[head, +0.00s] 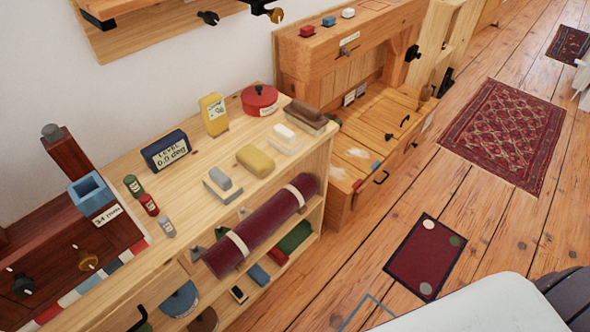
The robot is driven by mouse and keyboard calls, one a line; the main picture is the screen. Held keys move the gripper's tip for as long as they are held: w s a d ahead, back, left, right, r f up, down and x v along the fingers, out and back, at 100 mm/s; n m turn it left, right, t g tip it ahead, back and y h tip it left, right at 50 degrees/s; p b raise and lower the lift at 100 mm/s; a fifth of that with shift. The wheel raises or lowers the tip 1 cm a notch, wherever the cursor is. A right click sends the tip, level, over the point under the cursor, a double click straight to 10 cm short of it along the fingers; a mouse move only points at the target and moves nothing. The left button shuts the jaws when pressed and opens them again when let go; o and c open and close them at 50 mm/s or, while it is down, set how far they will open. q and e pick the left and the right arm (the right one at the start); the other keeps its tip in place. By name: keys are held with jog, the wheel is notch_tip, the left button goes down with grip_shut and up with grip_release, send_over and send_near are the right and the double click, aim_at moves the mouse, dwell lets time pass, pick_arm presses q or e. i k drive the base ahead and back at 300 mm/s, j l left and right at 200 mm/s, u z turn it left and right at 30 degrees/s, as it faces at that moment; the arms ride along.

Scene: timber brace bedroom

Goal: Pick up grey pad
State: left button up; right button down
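A small grey pad (220,178) lies on the top board of the wooden shelf unit (200,240), near its front edge. It looks like a grey block resting on a paler flat piece. A yellow pad (255,161), a white pad (284,132) and a brown block (305,112) lie in a row to its right, further along the board. Nothing covers the grey pad. Neither of my grippers shows in the head view, so their states are hidden.
Behind the grey pad stand a dark blue level display (166,150), a yellow device (213,114) and a red lidded pot (259,99). Small bottles (149,204) stand to its left. A maroon roll (262,226) lies on the shelf below. Wooden floor in front has a dark red mat (425,256).

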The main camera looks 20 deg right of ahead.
aim_at(219, 183)
jog(key=i+l+u, duration=0.2)
jog(key=l, duration=0.15)
jog(key=i+l+u, duration=0.15)
jog(key=l, duration=0.2)
jog(key=i+l+u, duration=0.2)
jog(key=l, duration=0.15)
jog(key=l+u, duration=0.2)
jog(key=l, duration=0.15)
